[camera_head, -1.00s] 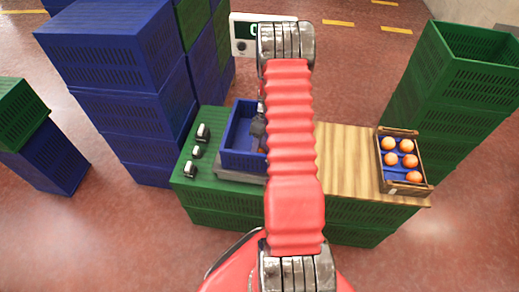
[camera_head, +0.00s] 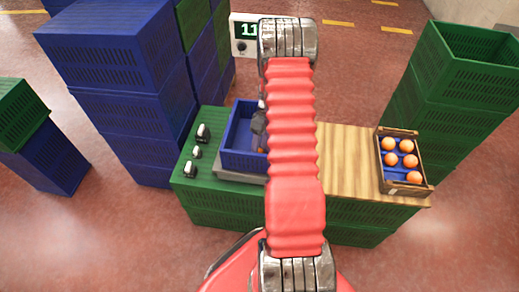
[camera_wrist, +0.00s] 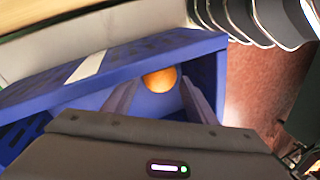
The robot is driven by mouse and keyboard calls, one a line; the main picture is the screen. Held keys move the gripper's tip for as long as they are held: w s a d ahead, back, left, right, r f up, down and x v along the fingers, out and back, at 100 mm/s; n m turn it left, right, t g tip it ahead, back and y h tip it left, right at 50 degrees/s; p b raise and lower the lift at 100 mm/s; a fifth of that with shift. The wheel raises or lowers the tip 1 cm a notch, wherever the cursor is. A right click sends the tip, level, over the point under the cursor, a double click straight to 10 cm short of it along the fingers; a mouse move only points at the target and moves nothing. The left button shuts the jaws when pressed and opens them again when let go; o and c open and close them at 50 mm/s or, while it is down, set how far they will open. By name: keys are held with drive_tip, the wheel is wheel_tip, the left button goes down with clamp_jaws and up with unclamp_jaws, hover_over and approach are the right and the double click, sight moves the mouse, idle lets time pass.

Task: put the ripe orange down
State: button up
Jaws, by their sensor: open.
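The ripe orange (camera_wrist: 160,79) rests in the blue crate, seen in the wrist view beyond and between my fingertips. My gripper (camera_wrist: 159,94) is open, with one finger on each side of the orange; I cannot tell whether either finger touches it. The blue crate (camera_head: 241,161) stands on a grey scale (camera_head: 232,176) on the green counter; its wall also shows in the wrist view (camera_wrist: 125,63). In the head view my arm hides most of the gripper and nearly all of the orange.
A wooden box (camera_head: 416,162) with several oranges sits at the right end of the wooden board (camera_head: 347,160). Small black-and-white items (camera_head: 203,132) stand left of the scale. Tall blue crates (camera_head: 125,70) and green crates (camera_head: 457,75) flank the counter. A display (camera_head: 245,31) stands behind.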

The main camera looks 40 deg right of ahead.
drive_tip(key=v, duration=1)
drive_tip(key=shift+r, duration=0.1)
idle(0.4)
drive_tip(key=a+r+m+t+h, duration=0.1)
drive_tip(key=a+r+t+h, duration=0.15)
drive_tip(key=a+r, duration=1.8)
drive_tip(key=s+a+r+m+t, duration=0.1)
drive_tip(key=s+a+r+t, duration=0.1)
drive_tip(key=s+a+r, duration=0.2)
drive_tip(key=s+a+r+m+t, duration=0.1)
drive_tip(key=s+a+r, duration=0.3)
drive_tip(key=s+a, duration=0.6)
drive_tip(key=shift+s+r+t, duration=0.25)
drive_tip(key=shift+s+t, duration=0.2)
drive_tip(key=shift+s, duration=0.4)
